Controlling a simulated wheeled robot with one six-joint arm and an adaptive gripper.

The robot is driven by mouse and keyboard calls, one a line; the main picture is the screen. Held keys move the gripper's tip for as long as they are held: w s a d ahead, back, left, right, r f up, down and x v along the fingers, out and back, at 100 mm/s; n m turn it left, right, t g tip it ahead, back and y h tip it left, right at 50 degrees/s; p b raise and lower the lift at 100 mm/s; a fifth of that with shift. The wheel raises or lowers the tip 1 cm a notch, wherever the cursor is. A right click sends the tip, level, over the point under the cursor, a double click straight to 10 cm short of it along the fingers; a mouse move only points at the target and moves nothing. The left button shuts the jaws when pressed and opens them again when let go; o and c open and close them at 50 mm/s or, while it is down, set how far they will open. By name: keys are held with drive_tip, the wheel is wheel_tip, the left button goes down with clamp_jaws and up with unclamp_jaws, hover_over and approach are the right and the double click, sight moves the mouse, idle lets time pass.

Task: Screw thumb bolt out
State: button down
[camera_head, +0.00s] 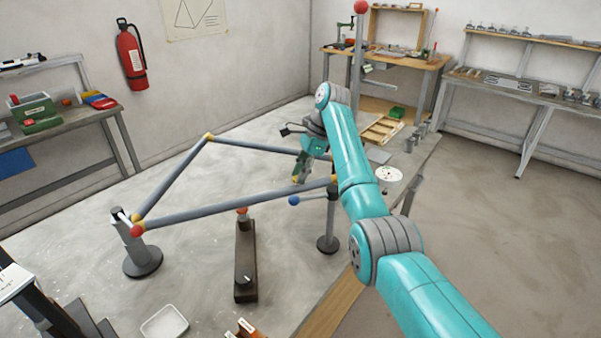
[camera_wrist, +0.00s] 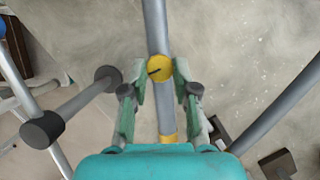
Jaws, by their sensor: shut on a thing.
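The thumb bolt (camera_wrist: 159,69) shows in the wrist view as a round yellow head with a dark line across it. It sits on a grey tube (camera_wrist: 156,25) of the frame. My gripper (camera_wrist: 160,74) has its green fingers on either side of the yellow head, shut on it. A yellow collar (camera_wrist: 168,138) shows on the tube nearer my wrist.
A post with a round base (camera_head: 328,244) stands under the frame's right corner, and another (camera_head: 143,262) under its left. A blue ball-ended handle (camera_head: 294,201) sticks out near the right post. A dark block (camera_head: 245,265) and white tray (camera_head: 165,323) lie in front.

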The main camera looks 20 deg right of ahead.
drive_tip(key=shift+w+n+g, duration=0.15)
drive_tip(key=shift+n+g, duration=0.65)
drive_tip(key=shift+n, duration=1.2)
drive_tip(key=c, duration=0.9)
unclamp_jaws()
drive_tip(key=shift+o, duration=0.2)
